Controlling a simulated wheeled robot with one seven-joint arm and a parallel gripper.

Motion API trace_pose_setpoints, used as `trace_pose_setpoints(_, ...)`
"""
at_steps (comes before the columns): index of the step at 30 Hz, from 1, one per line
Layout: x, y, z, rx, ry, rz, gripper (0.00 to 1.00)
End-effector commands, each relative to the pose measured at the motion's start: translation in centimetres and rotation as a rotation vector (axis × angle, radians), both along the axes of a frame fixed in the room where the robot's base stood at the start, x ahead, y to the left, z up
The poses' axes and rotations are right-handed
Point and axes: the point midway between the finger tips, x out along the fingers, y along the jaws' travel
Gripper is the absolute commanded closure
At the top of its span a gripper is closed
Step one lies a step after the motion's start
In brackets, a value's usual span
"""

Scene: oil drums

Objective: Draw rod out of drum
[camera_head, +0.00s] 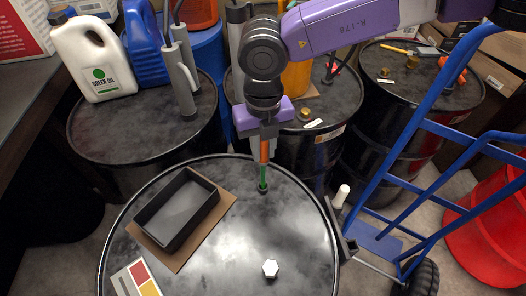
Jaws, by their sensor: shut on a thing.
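A rod (264,160), orange above and green below, stands upright at the hole near the back of the front black drum (285,230). Its lower green end meets the dark opening, and how much of it is inside is hidden. My gripper (264,128) points down from above and is shut on the rod's upper part. My purple arm reaches in from the upper right.
A black tray (178,212) on cardboard lies on the drum's left, with a white hex cap (270,268) at the front. More drums stand behind, with jugs (93,62) at left. A blue hand truck (408,130) stands close on the right.

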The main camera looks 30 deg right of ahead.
Motion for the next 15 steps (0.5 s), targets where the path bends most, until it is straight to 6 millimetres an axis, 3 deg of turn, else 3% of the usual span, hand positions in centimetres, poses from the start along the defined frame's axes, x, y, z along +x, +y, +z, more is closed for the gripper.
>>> trace_pose_setpoints(9, 0.0, 0.0, 0.3, 0.0, 0.0, 0.0, 1.0)
trace_pose_setpoints(15, 0.0, 0.0, 2.1, 0.001, -0.001, -0.001, 1.0)
